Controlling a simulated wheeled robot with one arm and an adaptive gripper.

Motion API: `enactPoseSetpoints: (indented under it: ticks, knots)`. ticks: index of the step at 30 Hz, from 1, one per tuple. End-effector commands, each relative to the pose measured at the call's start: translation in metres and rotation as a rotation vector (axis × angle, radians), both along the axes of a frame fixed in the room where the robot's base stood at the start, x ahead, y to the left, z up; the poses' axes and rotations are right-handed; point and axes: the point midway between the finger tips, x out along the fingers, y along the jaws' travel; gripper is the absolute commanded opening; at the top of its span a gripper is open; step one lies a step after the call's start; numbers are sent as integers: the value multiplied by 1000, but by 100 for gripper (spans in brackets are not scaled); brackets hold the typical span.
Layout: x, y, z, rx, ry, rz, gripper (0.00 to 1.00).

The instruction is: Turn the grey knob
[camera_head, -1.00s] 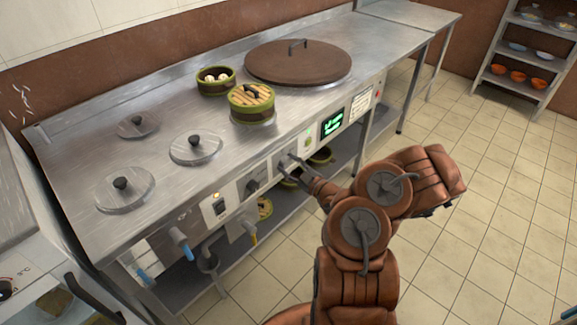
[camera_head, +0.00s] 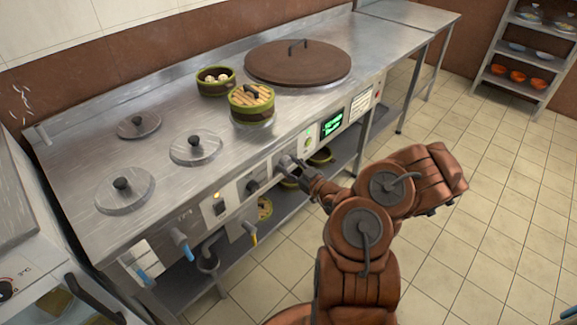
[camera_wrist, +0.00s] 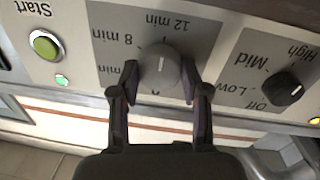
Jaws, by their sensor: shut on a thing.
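In the head view, my gripper (camera_head: 291,169) reaches the front panel of the steel counter (camera_head: 90,195), and the knob is partly hidden there.
A black knob (camera_wrist: 283,88) marked Low, Mid and High is beside the timer panel. A green Start button (camera_wrist: 46,44) is on the other side. A bamboo steamer (camera_head: 252,104) and a large brown lid (camera_head: 298,63) are on the counter.

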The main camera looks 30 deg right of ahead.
Motion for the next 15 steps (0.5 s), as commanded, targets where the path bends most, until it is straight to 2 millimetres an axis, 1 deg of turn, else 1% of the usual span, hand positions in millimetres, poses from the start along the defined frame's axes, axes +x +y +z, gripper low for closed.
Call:
enactPoseSetpoints:
  ticks: [6,7,13,15]
  knots:
    - [0,2,-1,2,3,4,11]
    - [0,2,-1,1,3,4,49]
    - [0,1,-1,0,1,2,70]
    - [0,0,0,0,1,1,71]
